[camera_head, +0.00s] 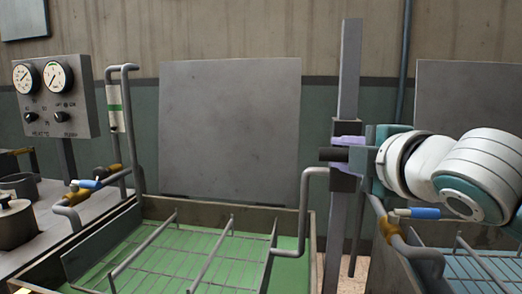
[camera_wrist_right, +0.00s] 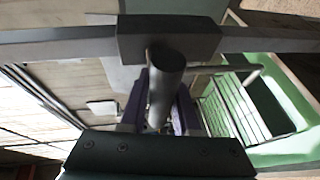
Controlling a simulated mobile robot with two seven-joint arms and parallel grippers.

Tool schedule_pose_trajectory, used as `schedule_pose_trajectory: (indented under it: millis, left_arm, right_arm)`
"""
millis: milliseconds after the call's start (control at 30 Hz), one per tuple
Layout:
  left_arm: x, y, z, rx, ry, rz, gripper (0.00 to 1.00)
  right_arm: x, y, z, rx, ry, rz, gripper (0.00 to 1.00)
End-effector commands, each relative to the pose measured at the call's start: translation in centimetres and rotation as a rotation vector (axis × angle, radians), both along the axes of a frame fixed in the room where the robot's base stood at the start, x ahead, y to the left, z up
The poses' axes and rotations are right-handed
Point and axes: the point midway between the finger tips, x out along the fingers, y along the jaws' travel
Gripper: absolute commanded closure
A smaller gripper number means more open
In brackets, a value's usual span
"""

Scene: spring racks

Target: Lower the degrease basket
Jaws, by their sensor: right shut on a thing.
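My right gripper (camera_head: 347,156) reaches in from the right with purple fingers at the lift post (camera_head: 349,70). It is shut on the dark round handle (camera_head: 330,154) of the slider block (camera_head: 345,128). In the right wrist view the fingers (camera_wrist_right: 163,112) stand on both sides of the handle (camera_wrist_right: 166,72). A bent grey hanger rod (camera_head: 304,200) runs from beside the slider down to the wire degrease basket (camera_head: 188,252). The basket is at the green tank (camera_head: 152,206), its wires over a green surface. Its depth in the tank is unclear. My left gripper is out of view.
A second tank with a wire rack (camera_head: 470,262) stands at right, partly behind my arm. Valves with blue handles (camera_head: 90,184) and (camera_head: 416,212) sit by the tanks. A gauge panel (camera_head: 55,95) and a pot (camera_head: 14,222) are at left. A grey plate (camera_head: 230,130) stands behind.

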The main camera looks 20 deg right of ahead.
Motion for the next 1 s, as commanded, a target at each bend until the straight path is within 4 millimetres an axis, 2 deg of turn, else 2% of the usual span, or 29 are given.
schedule_pose_trajectory:
  millis: [233, 367, 800, 1000]
  left_arm:
    - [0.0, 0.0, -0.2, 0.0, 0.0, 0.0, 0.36]
    - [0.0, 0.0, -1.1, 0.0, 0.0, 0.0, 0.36]
    - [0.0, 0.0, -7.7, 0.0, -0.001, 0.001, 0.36]
    - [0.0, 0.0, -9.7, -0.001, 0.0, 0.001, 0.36]
  right_arm:
    - [0.0, -0.1, -0.5, 0.004, 0.009, -0.003, 1.0]
    - [-0.1, -0.1, -2.1, 0.004, 0.013, -0.004, 1.0]
    - [-0.2, 0.0, -12.9, 0.009, 0.02, -0.006, 1.0]
    - [-0.2, -0.1, -16.1, 0.009, 0.019, -0.006, 1.0]
